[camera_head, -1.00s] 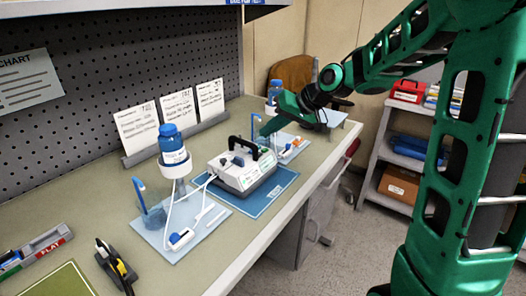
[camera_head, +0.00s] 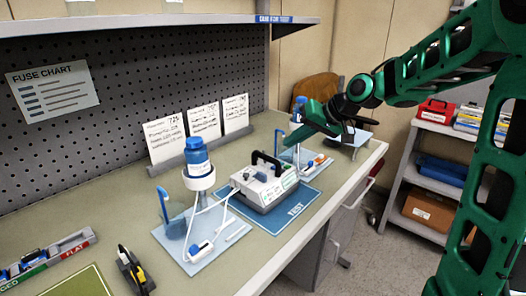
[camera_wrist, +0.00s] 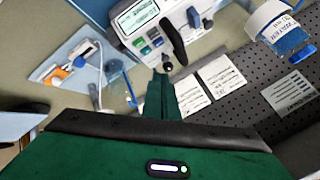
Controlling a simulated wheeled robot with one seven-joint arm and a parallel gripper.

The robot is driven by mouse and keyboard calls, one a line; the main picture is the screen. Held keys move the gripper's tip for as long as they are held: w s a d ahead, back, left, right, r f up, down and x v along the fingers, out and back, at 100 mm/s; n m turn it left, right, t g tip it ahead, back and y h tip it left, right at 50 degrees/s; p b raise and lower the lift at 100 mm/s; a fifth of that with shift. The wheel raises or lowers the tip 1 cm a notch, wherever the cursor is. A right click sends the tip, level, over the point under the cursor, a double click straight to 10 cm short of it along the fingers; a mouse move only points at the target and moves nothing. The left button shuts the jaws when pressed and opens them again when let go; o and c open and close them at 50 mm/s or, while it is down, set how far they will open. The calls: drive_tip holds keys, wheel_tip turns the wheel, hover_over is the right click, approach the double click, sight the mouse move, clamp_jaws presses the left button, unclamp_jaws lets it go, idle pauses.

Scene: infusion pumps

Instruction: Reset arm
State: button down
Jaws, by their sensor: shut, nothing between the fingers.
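My gripper (camera_head: 288,141) is green and shut, with nothing between its fingers. In the head view it points down and left over the back right of the bench, above and right of the white infusion pump (camera_head: 266,190). In the wrist view its closed fingers (camera_wrist: 161,88) point toward the pump (camera_wrist: 145,28) with its dark handle, and they look apart from it. The pump sits on a blue TEST mat (camera_head: 297,208). My gripper and forearm partly hide the rear station with its blue-capped bottle (camera_head: 299,108).
A front bottle (camera_head: 197,157) stands in a white ring holder on a pale tray (camera_head: 222,240) with tubing. A tool (camera_head: 133,270) and a labelled bin (camera_head: 45,262) lie front left. Shelves (camera_head: 437,190) stand right, beyond open floor.

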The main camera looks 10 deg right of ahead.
drive_tip(key=s+d+f+m+g+h, duration=0.25)
drive_tip(key=s+d, duration=0.35)
drive_tip(key=s, duration=0.4)
drive_tip(key=s+d+f+m+g+h, duration=0.1)
drive_tip(key=s+d+f+h, duration=0.2)
drive_tip(key=s+d, duration=0.55)
drive_tip(key=s+d+f+m+g, duration=0.1)
drive_tip(key=s, duration=0.9)
drive_tip(key=s+f+m+g, duration=0.1)
drive_tip(key=s+f+g, duration=0.1)
drive_tip(key=s, duration=0.8)
drive_tip(key=shift+d+f, duration=0.15)
drive_tip(key=shift+d, duration=0.25)
drive_tip(key=shift+h, duration=0.25)
drive_tip(key=shift+w+f+g, duration=0.25)
drive_tip(key=shift+w, duration=0.4)
